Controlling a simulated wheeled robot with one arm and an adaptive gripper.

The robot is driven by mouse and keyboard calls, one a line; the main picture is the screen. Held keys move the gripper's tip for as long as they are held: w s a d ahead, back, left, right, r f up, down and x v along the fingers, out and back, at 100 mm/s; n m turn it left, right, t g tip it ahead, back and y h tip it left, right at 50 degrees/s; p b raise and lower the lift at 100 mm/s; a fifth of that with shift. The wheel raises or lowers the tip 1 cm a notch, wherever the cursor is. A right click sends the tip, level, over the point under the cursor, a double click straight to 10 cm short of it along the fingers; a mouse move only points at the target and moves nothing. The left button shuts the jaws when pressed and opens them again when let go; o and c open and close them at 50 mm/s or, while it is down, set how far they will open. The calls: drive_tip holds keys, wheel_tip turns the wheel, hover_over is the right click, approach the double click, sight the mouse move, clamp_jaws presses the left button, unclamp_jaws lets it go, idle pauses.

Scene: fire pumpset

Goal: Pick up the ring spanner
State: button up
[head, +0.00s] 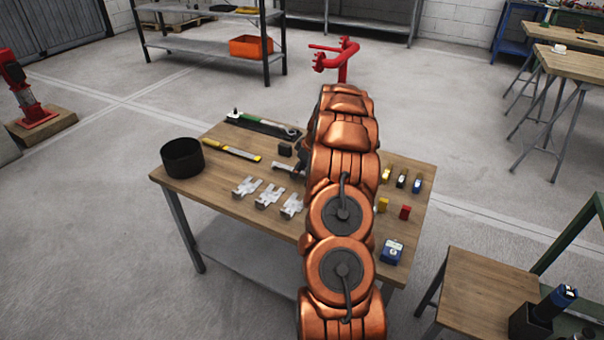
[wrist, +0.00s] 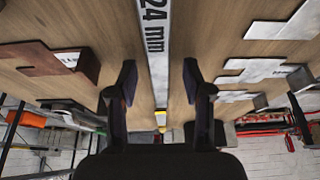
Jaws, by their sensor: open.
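The ring spanner (wrist: 156,50) shows in the wrist view as a flat pale-grey bar marked "24 mm", lying lengthwise over the wooden table top. My gripper (wrist: 159,84) is open, with one dark finger on each side of the bar and a gap on both sides. In the head view a short grey piece, apparently the spanner (head: 286,168), shows left of my arm; the rest is hidden behind the arm. My gripper is mostly hidden there too.
The wooden table (head: 222,203) holds a black round container (head: 182,158), a yellow-handled tool (head: 232,149), a green-handled tool (head: 262,124), several metal brackets (head: 268,196), small coloured blocks and a blue box (head: 392,252). A red pipe fitting (head: 342,60) stands behind.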

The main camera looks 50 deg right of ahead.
drive_tip(key=shift+c, duration=0.4)
clamp_jaws()
